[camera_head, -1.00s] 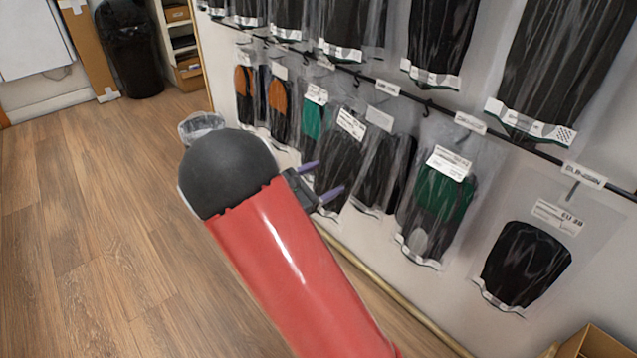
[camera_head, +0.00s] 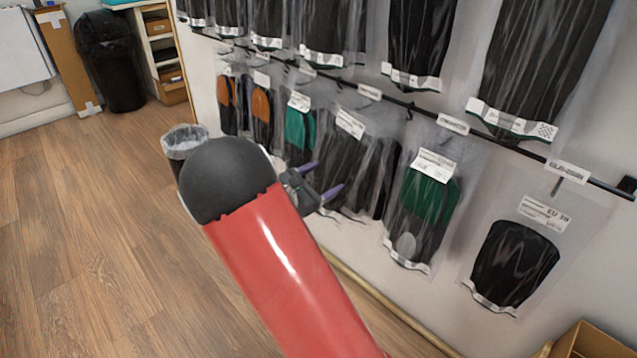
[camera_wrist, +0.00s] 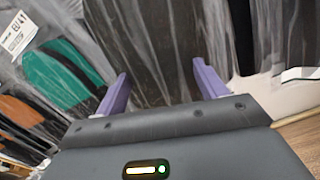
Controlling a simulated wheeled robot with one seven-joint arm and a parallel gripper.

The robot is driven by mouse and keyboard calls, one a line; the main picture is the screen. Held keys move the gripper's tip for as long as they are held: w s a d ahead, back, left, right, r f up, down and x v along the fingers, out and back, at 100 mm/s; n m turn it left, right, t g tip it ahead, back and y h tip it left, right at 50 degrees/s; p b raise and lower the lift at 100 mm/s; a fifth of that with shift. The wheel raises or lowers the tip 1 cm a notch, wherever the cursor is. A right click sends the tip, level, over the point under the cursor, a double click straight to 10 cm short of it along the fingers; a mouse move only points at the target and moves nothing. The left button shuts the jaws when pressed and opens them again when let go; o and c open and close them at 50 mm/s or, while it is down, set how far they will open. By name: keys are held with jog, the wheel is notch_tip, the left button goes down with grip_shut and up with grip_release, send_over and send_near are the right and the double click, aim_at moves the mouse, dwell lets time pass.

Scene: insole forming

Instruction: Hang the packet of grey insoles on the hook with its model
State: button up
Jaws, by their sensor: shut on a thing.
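My gripper (camera_head: 323,180) is shut on a clear packet of dark grey insoles (camera_head: 343,160), beside the lower rail of the display wall. The packet hangs upright with a white label near its top and overlaps dark insoles behind it. In the wrist view the packet (camera_wrist: 155,45) fills the space between my purple fingers (camera_wrist: 160,88). The lower rail (camera_head: 395,101) carries hooks with white model tags; one tag (camera_head: 369,92) is just above the held packet. The tag's text is too small to read, and I cannot tell whether the packet touches a hook.
A packet with green insoles (camera_head: 428,195) hangs to the right, and a black pair (camera_head: 513,262) further right. Teal (camera_head: 299,129) and orange (camera_head: 262,108) pairs hang to the left. A waste bin (camera_head: 178,146) stands behind my arm. The wooden floor at left is clear.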

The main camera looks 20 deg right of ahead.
jog(key=shift+w+d, duration=0.1)
jog(key=shift+d, duration=0.4)
jog(key=shift+w+d+f+b, duration=0.25)
jog(key=shift+d+f+b, duration=0.1)
jog(key=shift+d+f, duration=0.15)
jog(key=shift+f, duration=0.1)
dwell(0.4)
jog(key=o, duration=1.1)
